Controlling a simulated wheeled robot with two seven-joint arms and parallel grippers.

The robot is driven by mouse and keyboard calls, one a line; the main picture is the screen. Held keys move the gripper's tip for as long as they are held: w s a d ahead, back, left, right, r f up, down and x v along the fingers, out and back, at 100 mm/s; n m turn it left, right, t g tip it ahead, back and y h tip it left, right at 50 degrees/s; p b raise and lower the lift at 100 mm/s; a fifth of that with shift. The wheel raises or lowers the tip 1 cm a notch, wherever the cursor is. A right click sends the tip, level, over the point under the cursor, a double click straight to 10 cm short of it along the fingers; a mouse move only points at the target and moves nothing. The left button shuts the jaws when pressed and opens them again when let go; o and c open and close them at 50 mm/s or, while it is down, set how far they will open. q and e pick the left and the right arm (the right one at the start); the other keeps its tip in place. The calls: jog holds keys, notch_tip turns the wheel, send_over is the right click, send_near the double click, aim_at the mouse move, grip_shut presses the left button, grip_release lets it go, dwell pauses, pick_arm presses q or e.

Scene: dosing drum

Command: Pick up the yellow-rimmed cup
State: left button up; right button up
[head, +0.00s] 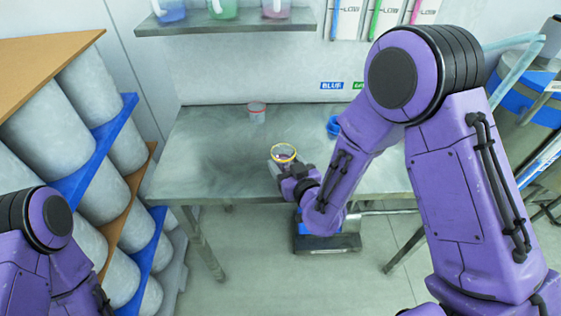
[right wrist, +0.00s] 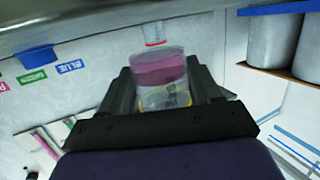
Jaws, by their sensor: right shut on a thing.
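The yellow-rimmed cup (head: 283,153) is at the front part of the grey table (head: 215,150) in the head view. My right gripper (head: 284,167) is shut on it from the front. In the right wrist view, which looks upside down, the clear cup (right wrist: 162,78) sits between the two fingers of my right gripper (right wrist: 165,88). It has pink contents toward its base and dark print on its wall.
A red-rimmed cup (head: 257,112) stands farther back on the table. A blue cup (head: 333,127) stands to the right, partly behind my right arm. A rack of grey drums (head: 85,135) is at the left.

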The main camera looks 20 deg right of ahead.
aim_at(288, 163)
jog(key=s, duration=0.1)
jog(key=s+r, duration=0.2)
jog(key=s, duration=0.1)
jog(key=shift+d, duration=0.25)
jog(key=s+r+p, duration=0.1)
jog(key=p, duration=0.1)
jog(key=s+r+p, duration=0.1)
jog(key=s+p, duration=0.1)
jog(key=shift+s+d+r, duration=0.2)
jog(key=shift+r, duration=0.05)
jog(key=shift+c, duration=0.6)
jog(key=shift+s+r+p, duration=0.15)
jog(key=shift+s+p, duration=0.55)
jog(key=shift+p, duration=0.7)
jog(key=shift+d, duration=0.1)
dwell(0.4)
